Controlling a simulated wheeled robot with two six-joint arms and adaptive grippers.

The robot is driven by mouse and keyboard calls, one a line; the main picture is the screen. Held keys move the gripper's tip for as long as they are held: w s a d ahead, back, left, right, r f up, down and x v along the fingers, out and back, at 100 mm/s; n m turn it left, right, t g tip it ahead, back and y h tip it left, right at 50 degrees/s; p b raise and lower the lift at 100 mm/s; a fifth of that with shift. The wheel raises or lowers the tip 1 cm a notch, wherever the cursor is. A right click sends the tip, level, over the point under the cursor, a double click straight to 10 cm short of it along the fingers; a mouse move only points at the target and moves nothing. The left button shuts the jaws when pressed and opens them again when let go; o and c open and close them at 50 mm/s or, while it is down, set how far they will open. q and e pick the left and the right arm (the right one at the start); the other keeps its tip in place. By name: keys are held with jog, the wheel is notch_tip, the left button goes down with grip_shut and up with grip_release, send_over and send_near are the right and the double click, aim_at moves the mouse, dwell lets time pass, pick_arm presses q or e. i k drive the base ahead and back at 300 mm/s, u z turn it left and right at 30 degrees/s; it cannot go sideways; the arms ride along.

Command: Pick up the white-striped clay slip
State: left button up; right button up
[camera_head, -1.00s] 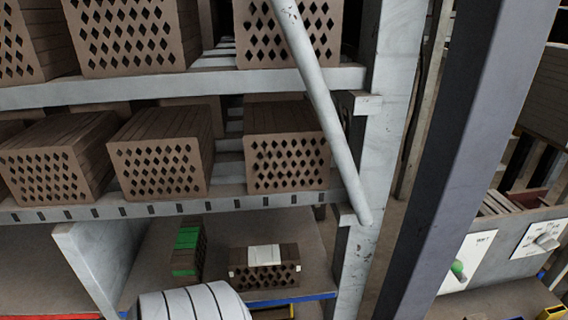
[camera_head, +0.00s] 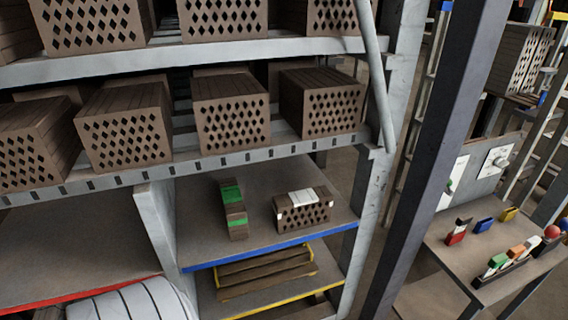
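The white-striped clay slip (camera_head: 303,209) is a brown perforated brick with a white band over its top and white marks at its ends. It lies on the blue-edged lower shelf (camera_head: 262,182) of the rack, near the right side. A green-striped clay slip (camera_head: 233,208) lies to its left on the same shelf, apart from it. Neither gripper is in view.
Perforated bricks (camera_head: 231,113) fill the shelves above. A rack post (camera_head: 367,190) and a dark column (camera_head: 437,150) stand to the right. Below is a yellow-edged shelf with wooden slats (camera_head: 265,273). A table (camera_head: 478,252) with small coloured items stands far right.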

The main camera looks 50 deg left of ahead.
aim_at(296, 211)
jog(key=u, duration=1.2)
jog(key=i, duration=0.15)
jog(key=u, duration=0.05)
